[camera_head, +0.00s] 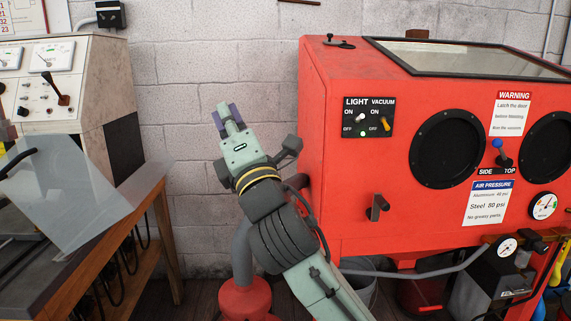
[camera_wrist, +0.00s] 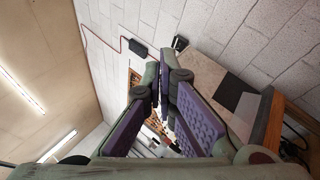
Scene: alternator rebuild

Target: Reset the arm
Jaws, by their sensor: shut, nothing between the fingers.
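My arm stands raised in the head view, with the pale green gripper (camera_head: 226,116) pointing up in front of the block wall, left of the red blasting cabinet. In the wrist view my gripper (camera_wrist: 166,82) has its two purple-padded fingers drawn together, with nothing held between them. The gripper is clear of the bench and appears clear of the cabinet; its exact distance from the wall cannot be told.
The red cabinet (camera_head: 340,190) with switches, gauges and round glove ports fills the right. At left stand a wooden workbench (camera_head: 110,237), a tilted clear shield (camera_head: 62,195) and a metered control panel (camera_head: 70,100). Bare wall (camera_head: 180,70) lies around the gripper.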

